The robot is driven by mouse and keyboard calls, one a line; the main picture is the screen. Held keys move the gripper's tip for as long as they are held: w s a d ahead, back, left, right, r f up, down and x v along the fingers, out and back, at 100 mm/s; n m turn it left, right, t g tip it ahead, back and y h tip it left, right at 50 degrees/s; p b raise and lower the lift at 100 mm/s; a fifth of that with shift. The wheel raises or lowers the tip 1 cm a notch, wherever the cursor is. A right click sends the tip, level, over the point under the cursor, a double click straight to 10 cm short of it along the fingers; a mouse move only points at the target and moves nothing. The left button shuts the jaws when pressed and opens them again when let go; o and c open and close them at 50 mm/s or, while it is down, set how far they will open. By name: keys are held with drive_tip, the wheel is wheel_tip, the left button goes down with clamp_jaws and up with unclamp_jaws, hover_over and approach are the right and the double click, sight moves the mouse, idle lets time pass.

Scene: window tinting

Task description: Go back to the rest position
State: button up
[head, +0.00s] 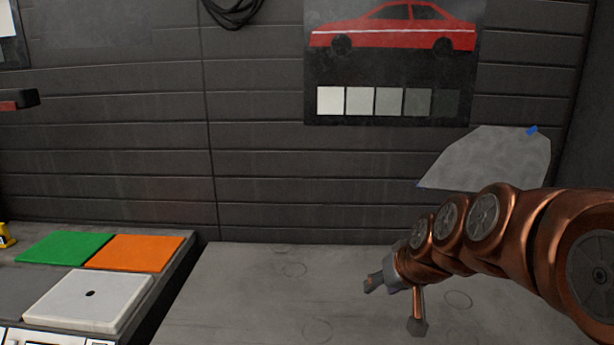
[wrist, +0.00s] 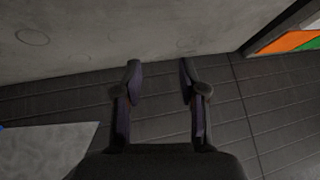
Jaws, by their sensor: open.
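My gripper (wrist: 159,78) is open and empty in the wrist view, its two dark fingers apart with nothing between them. In the head view my gripper (head: 372,285) is at the end of my copper-coloured arm, which reaches in from the right. It is over the grey tabletop (head: 240,290), pointing left. How high it is above the table I cannot tell.
A grey translucent sheet (head: 490,160) with blue tape (head: 532,130) is at the wall behind my arm. A side bench at left holds a green square (head: 65,247), an orange square (head: 135,253) and a white box (head: 88,298). A red-car poster (head: 390,80) hangs on the wall. The table's left part is clear.

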drive_tip(key=s+d+f+g+h, duration=0.1)
drive_tip(key=s+f+g, duration=0.2)
drive_tip(key=s, duration=0.7)
drive_tip(key=s+d+f+g, duration=0.1)
drive_tip(key=s+f+g, duration=0.2)
drive_tip(key=s, duration=0.8)
drive_tip(key=s+d+f+g+h, duration=0.1)
drive_tip(key=s+f, duration=0.3)
drive_tip(key=s, duration=0.6)
drive_tip(key=shift+s+d+m+g+h, duration=0.15)
drive_tip(key=shift+d+m+g+h, duration=0.15)
drive_tip(key=shift+g, duration=0.6)
